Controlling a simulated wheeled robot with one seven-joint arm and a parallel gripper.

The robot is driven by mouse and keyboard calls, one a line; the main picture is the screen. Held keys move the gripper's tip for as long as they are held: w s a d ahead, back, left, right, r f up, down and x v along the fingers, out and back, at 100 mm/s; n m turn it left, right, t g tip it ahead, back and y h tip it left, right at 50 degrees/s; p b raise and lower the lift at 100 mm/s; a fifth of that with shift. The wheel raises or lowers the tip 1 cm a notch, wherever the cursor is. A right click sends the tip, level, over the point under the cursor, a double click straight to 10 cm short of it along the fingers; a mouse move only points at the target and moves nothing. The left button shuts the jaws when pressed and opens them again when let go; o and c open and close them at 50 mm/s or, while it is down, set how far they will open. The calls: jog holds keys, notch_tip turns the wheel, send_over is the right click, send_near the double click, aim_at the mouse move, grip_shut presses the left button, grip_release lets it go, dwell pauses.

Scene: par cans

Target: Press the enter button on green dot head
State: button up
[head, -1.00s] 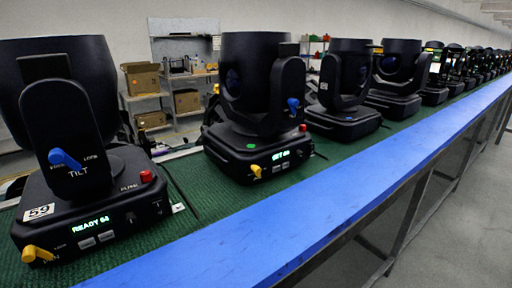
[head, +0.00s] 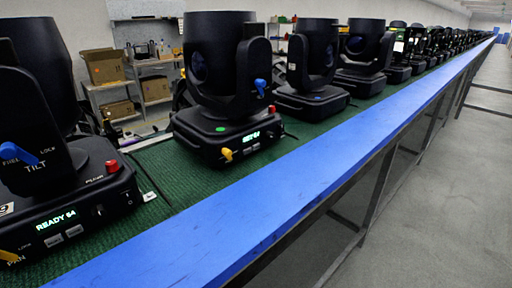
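The green dot head (head: 215,65) is a black moving-head light in the middle left of the head view, standing upright on its base. A round green dot (head: 220,129) is on top of its base. The base front has a small lit green display (head: 251,136), a yellow lever (head: 227,154) at its left and a red knob (head: 272,108) at its right corner. A blue lever (head: 261,87) is on its yoke. Small buttons sit below the display, but I cannot read which is enter. My gripper is not in view.
Another head (head: 60,190) reading READY 64 stands at the near left. More heads (head: 312,70) line the green mat (head: 150,215) into the distance. A blue rail (head: 300,185) edges the bench. Shelves with boxes (head: 103,66) stand behind. Grey floor (head: 440,200) at right is clear.

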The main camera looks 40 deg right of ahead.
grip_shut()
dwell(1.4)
